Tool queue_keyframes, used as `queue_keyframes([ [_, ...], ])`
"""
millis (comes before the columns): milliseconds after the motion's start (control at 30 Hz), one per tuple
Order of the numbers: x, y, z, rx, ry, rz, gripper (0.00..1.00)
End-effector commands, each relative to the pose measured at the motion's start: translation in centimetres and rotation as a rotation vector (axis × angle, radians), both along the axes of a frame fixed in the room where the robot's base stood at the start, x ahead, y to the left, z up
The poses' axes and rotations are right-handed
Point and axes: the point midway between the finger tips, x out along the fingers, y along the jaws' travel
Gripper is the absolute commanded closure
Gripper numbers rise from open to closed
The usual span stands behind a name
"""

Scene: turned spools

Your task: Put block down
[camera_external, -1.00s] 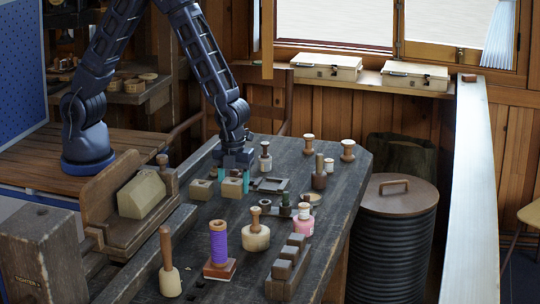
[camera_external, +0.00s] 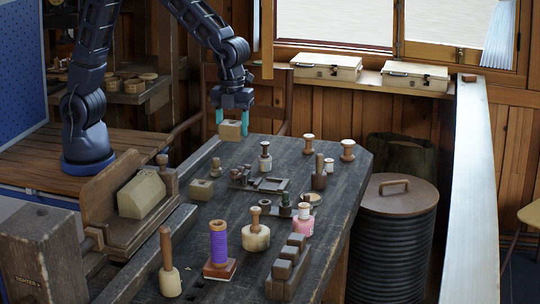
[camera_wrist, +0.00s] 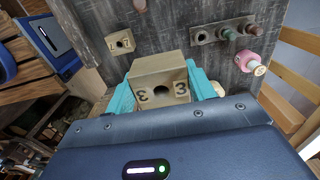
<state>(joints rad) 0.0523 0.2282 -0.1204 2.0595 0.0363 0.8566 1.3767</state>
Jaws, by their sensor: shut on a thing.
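My gripper (camera_external: 232,124) is shut on a pale wooden block (camera_external: 231,133) at the far left end of the dark workbench (camera_external: 335,210). The block appears held above the bench top. In the wrist view the held block (camera_wrist: 160,72) sits between the teal fingers, with a round hole and dark "3" marks on the face towards me. A second, similar block (camera_external: 201,190) stands on the bench, nearer the camera. It also shows in the wrist view (camera_wrist: 119,42), with a hole and a "1" mark.
A dark slotted holder (camera_external: 270,184) lies near the bench middle. Several spools stand around, including a purple one (camera_external: 219,243) and a pink one (camera_external: 302,224). A wooden mallet (camera_external: 168,265) and a dark stepped rack (camera_external: 288,268) are at the front. Bare bench lies around the second block.

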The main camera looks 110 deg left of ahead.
Motion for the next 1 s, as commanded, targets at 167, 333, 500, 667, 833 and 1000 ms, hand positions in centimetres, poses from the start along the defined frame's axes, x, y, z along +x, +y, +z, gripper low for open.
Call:
queue_keyframes([
  [167,1.4,-5.2,0.2,0.001,-0.001,-0.01,0.69],
  [333,2.4,-12.0,0.3,0.001,-0.001,-0.012,0.69],
  [500,2.6,-18.8,0.3,0.001,0.0,-0.01,0.69],
  [667,2.3,-24.0,0.3,0.0,-0.002,-0.007,0.69],
  [833,1.8,-27.1,0.3,0.0,-0.001,-0.004,0.69],
  [1000,1.6,-28.0,-0.8,0.001,0.0,-0.001,0.69],
])
